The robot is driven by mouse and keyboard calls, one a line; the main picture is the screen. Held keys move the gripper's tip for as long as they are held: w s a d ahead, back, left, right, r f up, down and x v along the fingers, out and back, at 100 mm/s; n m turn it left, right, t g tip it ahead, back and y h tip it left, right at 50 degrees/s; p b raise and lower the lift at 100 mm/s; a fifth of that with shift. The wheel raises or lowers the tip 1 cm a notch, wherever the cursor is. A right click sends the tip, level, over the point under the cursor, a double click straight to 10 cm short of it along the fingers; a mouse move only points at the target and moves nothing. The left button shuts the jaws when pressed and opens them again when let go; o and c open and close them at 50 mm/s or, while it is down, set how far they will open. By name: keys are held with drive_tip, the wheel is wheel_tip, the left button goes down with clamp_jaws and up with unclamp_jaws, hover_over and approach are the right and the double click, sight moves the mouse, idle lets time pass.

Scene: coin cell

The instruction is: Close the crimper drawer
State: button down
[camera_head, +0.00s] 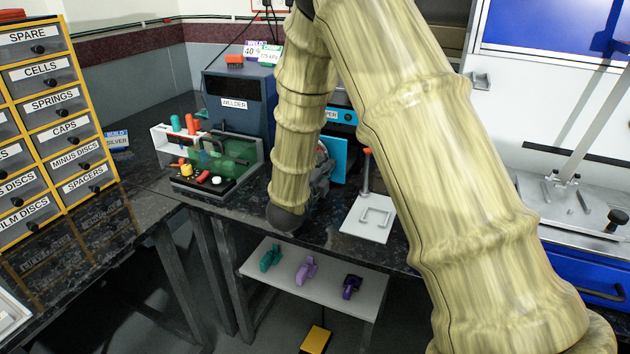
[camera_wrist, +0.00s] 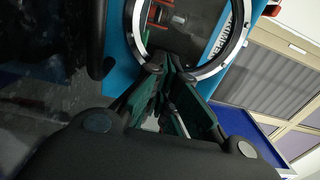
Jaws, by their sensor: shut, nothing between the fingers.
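The crimper (camera_head: 348,116) is a blue-fronted machine at the back of the bench, mostly hidden behind my arm; only the end of its label shows. A bright cyan panel (camera_head: 340,155) stands out at its front. I cannot tell for certain which part is the drawer. My gripper (camera_wrist: 170,68) is shut and empty, its dark green fingers right by the lower rim of that opening; contact is unclear. In the head view my gripper (camera_head: 322,175) is largely hidden by my arm.
A white plate (camera_head: 362,228) with a handle and a red-topped lever (camera_head: 366,155) sit right of the gripper. The welder (camera_head: 237,105) and a green fixture (camera_head: 228,155) stand left. A lower shelf (camera_head: 262,262) holds small coloured parts. Labelled drawers (camera_head: 52,88) stand far left.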

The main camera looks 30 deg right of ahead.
drive_tip(key=b+x, duration=0.1)
drive_tip(key=x, duration=0.8)
drive_tip(key=shift+w+d, duration=0.15)
drive_tip(key=shift+r, duration=0.15)
drive_tip(key=shift+w+r, duration=0.1)
